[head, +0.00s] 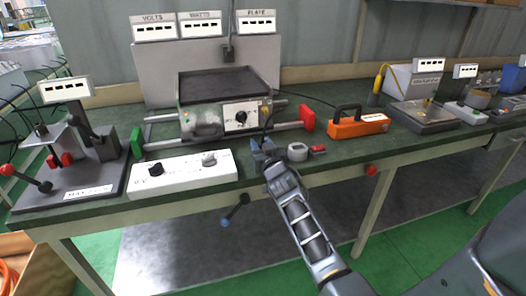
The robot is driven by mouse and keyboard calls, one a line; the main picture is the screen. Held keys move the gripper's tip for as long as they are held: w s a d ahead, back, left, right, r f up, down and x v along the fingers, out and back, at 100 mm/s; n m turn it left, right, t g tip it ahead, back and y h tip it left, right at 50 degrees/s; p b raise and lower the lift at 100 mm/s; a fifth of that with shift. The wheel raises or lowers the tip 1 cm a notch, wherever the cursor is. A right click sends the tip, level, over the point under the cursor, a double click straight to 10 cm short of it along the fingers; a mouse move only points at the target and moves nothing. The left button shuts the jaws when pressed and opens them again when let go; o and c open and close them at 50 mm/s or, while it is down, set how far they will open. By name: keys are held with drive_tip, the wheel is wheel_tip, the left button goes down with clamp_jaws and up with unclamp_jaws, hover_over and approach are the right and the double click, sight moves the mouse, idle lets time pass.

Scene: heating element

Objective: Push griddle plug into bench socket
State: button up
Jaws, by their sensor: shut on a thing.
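The griddle (223,86) has a black plate and a front panel with a dial (240,115). It stands at the middle back of the bench. My gripper (264,148) is in front of its right side, above the bench's front part. It is shut on a small dark thing, apparently the griddle plug, mostly hidden by the jaws. A thin dark cord (268,119) rises beside the jaws. A small dark fitting (228,53) sits on the grey back panel behind the griddle. I cannot tell whether it is the bench socket.
A white box with knobs (180,176) lies at the front left of my gripper. A grey round piece (297,152) and a red piece (318,149) lie close to its right. An orange box with a black handle (358,126) stands farther right. A lever stand (72,194) is far left.

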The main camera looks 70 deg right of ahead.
drive_tip(key=shift+r, duration=0.15)
wheel_tip(320, 180, up, 4)
drive_tip(key=shift+f+p, duration=0.1)
drive_tip(key=shift+p, duration=1.1)
drive_tip(key=shift+s+d+r+p, duration=0.15)
drive_tip(key=shift+r+p, duration=0.15)
drive_tip(key=shift+p, duration=0.05)
drive_tip(key=s+d+r+b, duration=0.3)
drive_tip(key=s+d+r, duration=0.2)
drive_tip(key=s+d, duration=0.2)
drive_tip(key=shift+s+d+r+b, duration=0.25)
drive_tip(key=shift+s+b, duration=0.1)
drive_tip(key=shift+s, duration=0.6)
drive_tip(key=shift+f+b, duration=0.1)
drive_tip(key=shift+b, duration=0.2)
